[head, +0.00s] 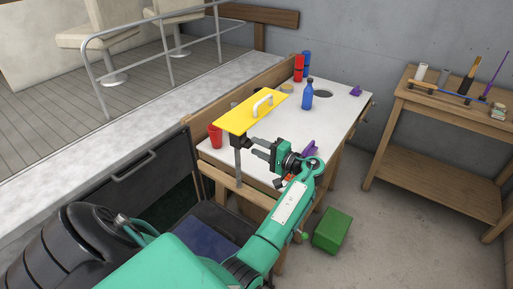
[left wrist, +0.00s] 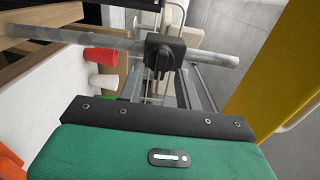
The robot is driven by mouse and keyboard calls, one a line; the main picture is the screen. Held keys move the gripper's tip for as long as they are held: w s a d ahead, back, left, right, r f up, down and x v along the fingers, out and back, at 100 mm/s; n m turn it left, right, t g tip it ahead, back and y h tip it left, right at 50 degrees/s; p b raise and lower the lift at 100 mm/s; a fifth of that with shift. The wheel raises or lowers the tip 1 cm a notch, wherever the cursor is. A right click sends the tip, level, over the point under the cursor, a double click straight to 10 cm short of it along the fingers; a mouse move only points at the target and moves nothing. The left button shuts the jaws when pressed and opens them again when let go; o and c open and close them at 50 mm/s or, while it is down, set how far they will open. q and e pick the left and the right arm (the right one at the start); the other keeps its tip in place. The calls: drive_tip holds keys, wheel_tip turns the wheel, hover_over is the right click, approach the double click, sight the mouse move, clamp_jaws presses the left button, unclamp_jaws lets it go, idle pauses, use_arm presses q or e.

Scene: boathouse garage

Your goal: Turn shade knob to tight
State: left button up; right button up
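The yellow shade (head: 238,118) with a white handle sits at the top of a grey post (head: 238,166) by the workbench's near left corner. Its black knob (head: 246,142) is on the post just under the shade. In the left wrist view the knob (left wrist: 164,52) is ahead of the palm, on the post lying across the picture, with the shade (left wrist: 278,75) at the right. My left gripper (head: 258,149) is open, its two fingers pointing left toward the knob. My right gripper is out of view.
The white workbench (head: 335,115) holds a red cup (head: 215,136), a blue bottle (head: 307,95) and red containers (head: 299,67). A green box (head: 332,231) is on the floor. A wooden side table (head: 440,108) stands right, with clear floor between.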

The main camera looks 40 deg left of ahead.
use_arm(q)
drive_tip(key=w+d+b, duration=0.1)
drive_tip(key=d+b, duration=0.2)
drive_tip(key=d, duration=0.9)
drive_tip(key=shift+w+d+b, duration=0.25)
drive_tip(key=shift+d+b, duration=0.05)
drive_tip(key=shift+b, duration=0.1)
